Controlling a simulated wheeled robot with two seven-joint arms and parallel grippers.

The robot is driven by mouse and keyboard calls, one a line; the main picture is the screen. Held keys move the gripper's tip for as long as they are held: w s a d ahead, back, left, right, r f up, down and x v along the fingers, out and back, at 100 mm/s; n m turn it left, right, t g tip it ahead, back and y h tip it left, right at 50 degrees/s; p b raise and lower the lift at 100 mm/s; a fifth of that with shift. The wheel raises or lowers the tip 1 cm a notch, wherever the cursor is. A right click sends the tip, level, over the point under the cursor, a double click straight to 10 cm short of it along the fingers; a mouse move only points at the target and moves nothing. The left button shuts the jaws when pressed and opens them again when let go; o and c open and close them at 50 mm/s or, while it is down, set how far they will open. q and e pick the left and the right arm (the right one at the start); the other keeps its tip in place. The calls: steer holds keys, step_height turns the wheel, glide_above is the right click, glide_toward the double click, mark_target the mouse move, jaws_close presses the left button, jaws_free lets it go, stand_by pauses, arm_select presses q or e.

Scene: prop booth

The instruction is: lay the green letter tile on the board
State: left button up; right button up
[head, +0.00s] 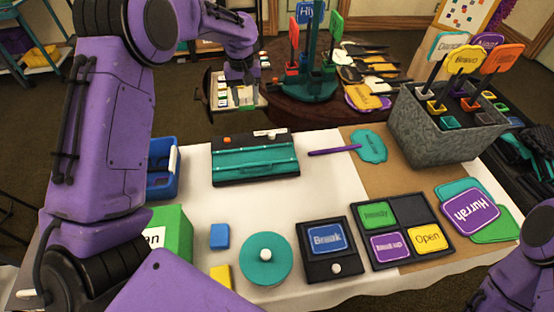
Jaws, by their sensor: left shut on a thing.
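My left gripper (241,82) points down at the back of the scene, over a pale board (258,101) bearing small coloured tiles. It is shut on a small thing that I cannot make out. The fingers and arm hide part of the board, and I cannot pick out the green letter tile for certain. Whether the held thing touches the board is too small to tell. My right arm shows only at the lower right corner, and its gripper is out of view.
A round brown table (310,116) behind carries a teal stand (309,88) and several paddles. The white front table holds a teal-and-black case (255,162), a black frame (420,208) with word cards, a green box (177,228) and a grey bin (440,140) of signs.

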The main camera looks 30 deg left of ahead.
arm_select(q)
steer(key=shift+w+a+f, duration=0.3)
steer(key=shift+w+a, duration=0.15)
steer(key=shift+a, duration=0.35)
steer(key=w+d+f, duration=0.1)
steer(key=d+f, duration=0.1)
steer(key=shift+w+d+f+p, duration=0.15)
steer(key=shift+w+d+p, duration=0.2)
steer(key=shift+p, duration=0.05)
steer(key=s+d+f+p, duration=0.2)
steer(key=s+d+f, duration=0.1)
steer(key=d, duration=0.4)
glide_above(278, 153)
step_height(278, 153, down, 5)
steer(key=shift+a+f+p, duration=0.1)
steer(key=shift+f+p, duration=0.1)
steer(key=shift+p, duration=0.25)
step_height(278, 153, down, 2)
steer(key=shift+s+f+p, duration=0.1)
steer(key=shift+f+p, duration=0.1)
steer(key=shift+p, duration=0.45)
steer(key=shift+f, duration=0.35)
arm_select(e)
steer(key=r, duration=0.2)
steer(key=w+r, duration=0.1)
steer(key=r, duration=0.1)
arm_select(q)
steer(key=shift+f, duration=0.1)
